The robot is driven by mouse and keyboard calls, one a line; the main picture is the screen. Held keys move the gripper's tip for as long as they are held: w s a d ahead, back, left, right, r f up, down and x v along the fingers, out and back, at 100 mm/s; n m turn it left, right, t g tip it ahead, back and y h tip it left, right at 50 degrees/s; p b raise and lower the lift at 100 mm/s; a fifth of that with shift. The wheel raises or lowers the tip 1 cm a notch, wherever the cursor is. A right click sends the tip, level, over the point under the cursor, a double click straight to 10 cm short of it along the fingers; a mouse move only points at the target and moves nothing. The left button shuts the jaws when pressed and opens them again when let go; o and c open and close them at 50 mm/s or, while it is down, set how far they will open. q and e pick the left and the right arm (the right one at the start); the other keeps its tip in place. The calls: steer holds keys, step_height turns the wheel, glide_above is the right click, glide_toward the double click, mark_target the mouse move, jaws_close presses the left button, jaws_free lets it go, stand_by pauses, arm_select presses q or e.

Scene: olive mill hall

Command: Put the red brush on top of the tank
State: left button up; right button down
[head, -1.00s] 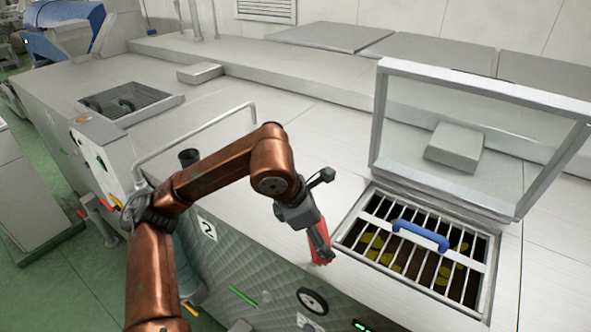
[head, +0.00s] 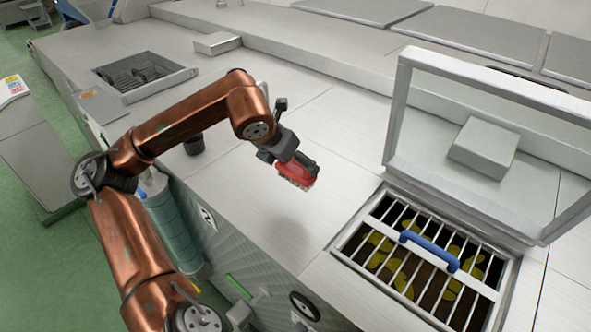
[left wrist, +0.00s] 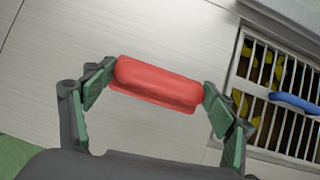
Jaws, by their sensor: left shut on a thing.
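The red brush (head: 297,171) is held in my left gripper (head: 290,160), above the pale metal top of the tank (head: 262,222). A soft shadow lies on the tank top below and the brush looks clear of the surface. In the left wrist view the red brush (left wrist: 158,84) spans between the two green-padded fingers of my left gripper (left wrist: 158,90), which press on its ends. The bristles point downward in the head view. My right gripper is in neither view.
To the right is an opening with a barred grate (head: 425,262), a blue handle (head: 430,250) and yellowish pieces below. Its clear-windowed lid (head: 440,125) stands raised behind it. A dark cup-like stub (head: 194,145) stands near my left forearm. The top left of the grate is clear.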

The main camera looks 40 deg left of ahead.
arm_select(q)
steer(key=w+f, duration=0.1)
steer(key=w+a+f, duration=0.1)
steer(key=w+a+f+p, duration=0.1)
steer(key=f, duration=0.4)
steer(key=w+a+f+p, duration=0.1)
steer(key=shift+f, duration=0.5)
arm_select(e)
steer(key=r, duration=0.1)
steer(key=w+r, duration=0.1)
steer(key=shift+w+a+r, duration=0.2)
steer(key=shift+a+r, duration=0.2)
arm_select(q)
steer(key=o, duration=1)
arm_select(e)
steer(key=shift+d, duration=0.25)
